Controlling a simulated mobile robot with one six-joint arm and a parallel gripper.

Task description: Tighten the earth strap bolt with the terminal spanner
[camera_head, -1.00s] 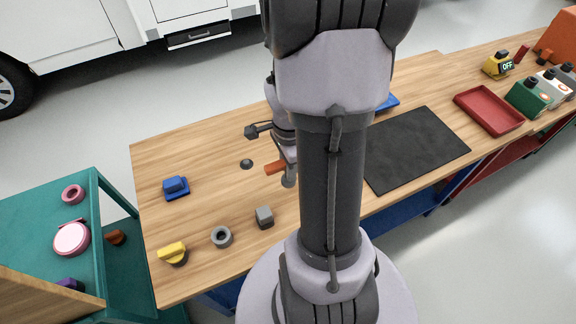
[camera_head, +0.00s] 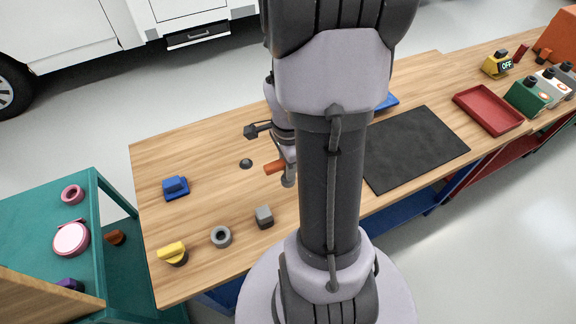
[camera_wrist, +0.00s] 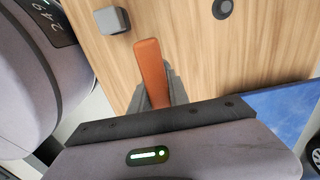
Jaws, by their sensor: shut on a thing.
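My gripper (camera_wrist: 156,88) is shut on an orange bar (camera_wrist: 150,62), which I take to be the terminal spanner. The bar sticks out beyond the fingers, and its other end is hidden in the gripper. In the head view the orange bar (camera_head: 273,168) shows just left of my arm, over the wooden bench; most of my gripper is hidden there. A small dark round piece (camera_head: 246,163) lies on the bench left of the bar, apart from it. It may be the earth strap bolt, but I cannot tell for sure.
A grey block (camera_head: 264,217), a grey ring (camera_head: 221,236), a yellow-topped piece (camera_head: 172,253) and a blue block (camera_head: 176,187) stand on the bench (camera_head: 205,150). A black mat (camera_head: 415,150) and a red tray (camera_head: 488,109) lie right of my arm. A teal cart (camera_head: 50,205) stands left.

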